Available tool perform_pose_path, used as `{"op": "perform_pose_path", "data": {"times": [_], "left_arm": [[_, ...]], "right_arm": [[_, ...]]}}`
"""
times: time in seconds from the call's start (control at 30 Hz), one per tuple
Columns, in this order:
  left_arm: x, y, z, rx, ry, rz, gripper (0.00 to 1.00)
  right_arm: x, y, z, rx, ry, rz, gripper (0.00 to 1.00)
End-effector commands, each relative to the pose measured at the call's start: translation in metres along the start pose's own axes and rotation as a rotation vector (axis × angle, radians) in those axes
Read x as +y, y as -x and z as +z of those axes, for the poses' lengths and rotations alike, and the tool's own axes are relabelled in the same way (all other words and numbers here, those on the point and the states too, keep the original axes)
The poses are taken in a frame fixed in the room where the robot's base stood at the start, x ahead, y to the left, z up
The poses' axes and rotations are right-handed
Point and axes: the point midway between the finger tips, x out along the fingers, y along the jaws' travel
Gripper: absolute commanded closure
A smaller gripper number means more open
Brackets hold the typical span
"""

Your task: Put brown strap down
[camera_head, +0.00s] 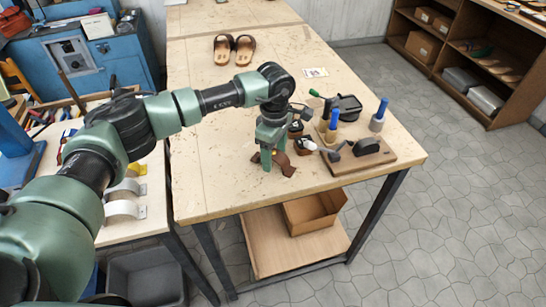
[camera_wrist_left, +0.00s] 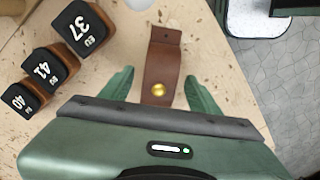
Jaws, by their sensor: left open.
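The brown strap (camera_head: 284,164) lies on the wooden worktable (camera_head: 225,195), near its front edge. It also shows in the left wrist view (camera_wrist_left: 163,63), with a round brass stud on it and a small hole near its far end. My left gripper (camera_head: 268,158) is open and low over the table at the strap. In the left wrist view its fingers (camera_wrist_left: 157,92) stand on either side of the strap, with gaps on both sides. The strap's near end is hidden by the gripper body. My right gripper is in neither view.
Size blocks marked 37 (camera_wrist_left: 80,28), 41 and 40 stand beside the strap. A pair of sandals (camera_head: 234,49) sits farther back. The table's left front is clear.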

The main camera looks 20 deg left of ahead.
Motion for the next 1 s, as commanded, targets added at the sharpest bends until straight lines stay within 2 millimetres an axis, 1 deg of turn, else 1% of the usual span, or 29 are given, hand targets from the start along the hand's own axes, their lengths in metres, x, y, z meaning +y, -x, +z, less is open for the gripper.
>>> {"op": "perform_pose_path", "data": {"times": [0.03,0.07,0.1,0.17,0.2,0.23,0.53,0.67,0.77,0.87,0.97,1.0], "left_arm": [[0.000,0.000,0.000,0.000,0.000,0.000,0.47],[0.000,0.000,0.000,0.000,0.000,0.000,0.55],[0.000,0.000,0.000,0.000,0.000,0.000,0.66],[0.000,0.000,0.000,0.000,0.000,0.000,0.83],[0.000,0.000,0.000,0.000,0.000,0.000,0.94],[0.000,0.000,0.000,0.000,0.000,0.000,1.00],[0.000,0.002,0.000,-0.001,0.000,0.001,1.00],[0.001,0.010,0.000,-0.001,0.000,0.004,1.00],[0.001,0.021,0.000,-0.001,0.000,0.005,1.00],[0.002,0.040,0.000,-0.001,-0.001,0.007,1.00],[0.002,0.066,0.000,-0.001,0.000,0.008,1.00],[0.002,0.077,0.000,0.000,0.000,0.009,1.00]], "right_arm": [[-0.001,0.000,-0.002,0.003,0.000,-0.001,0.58],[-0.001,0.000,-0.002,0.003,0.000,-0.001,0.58],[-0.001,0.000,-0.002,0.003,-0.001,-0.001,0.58],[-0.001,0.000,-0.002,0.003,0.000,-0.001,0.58],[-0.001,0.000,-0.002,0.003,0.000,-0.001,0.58],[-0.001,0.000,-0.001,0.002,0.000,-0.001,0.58],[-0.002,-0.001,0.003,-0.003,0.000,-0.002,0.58],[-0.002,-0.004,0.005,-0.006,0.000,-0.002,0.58],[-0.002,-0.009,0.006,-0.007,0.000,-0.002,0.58],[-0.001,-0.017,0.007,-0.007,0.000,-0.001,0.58],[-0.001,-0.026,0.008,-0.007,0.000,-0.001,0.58],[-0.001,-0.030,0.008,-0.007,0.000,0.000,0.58]]}}
